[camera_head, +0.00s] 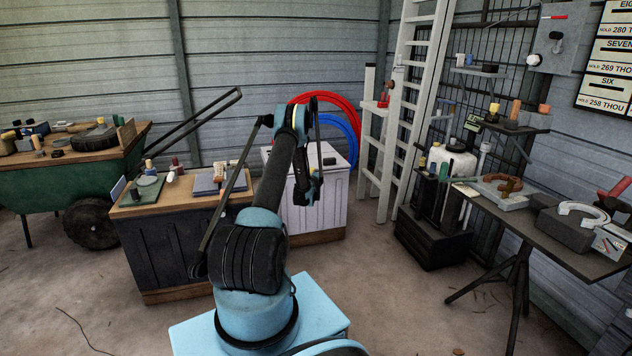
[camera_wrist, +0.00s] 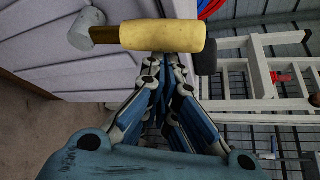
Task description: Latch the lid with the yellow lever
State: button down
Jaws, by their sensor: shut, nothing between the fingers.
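The yellow lever (camera_wrist: 162,36) lies crosswise near the top of the wrist view, with a grey rounded piece (camera_wrist: 88,28) at its left end and a dark part (camera_wrist: 208,57) by its right end. My gripper (camera_wrist: 160,62) is shut and empty, its fingertips right at the lever's lower edge in the picture; I cannot tell whether they touch it. A pale panelled chest (camera_wrist: 50,60) fills the left of the wrist view. In the head view the white chest (camera_head: 328,208) stands behind my arm, which hides much of it.
A wood-topped dark cabinet (camera_head: 170,247) stands left of the white chest, with a green wheelbarrow (camera_head: 60,187) farther left. A white ladder (camera_head: 412,110), a black crate (camera_head: 432,243) and a dark workbench (camera_head: 560,238) are on the right. Concrete floor is clear between.

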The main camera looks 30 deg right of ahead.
jog(key=shift+w+a+r, duration=0.1)
jog(key=shift+a, duration=0.2)
jog(key=shift+d, duration=0.1)
dwell(0.4)
jog(key=s+a, duration=0.4)
jog(key=s, duration=0.4)
jog(key=shift+s, duration=0.35)
dwell(0.5)
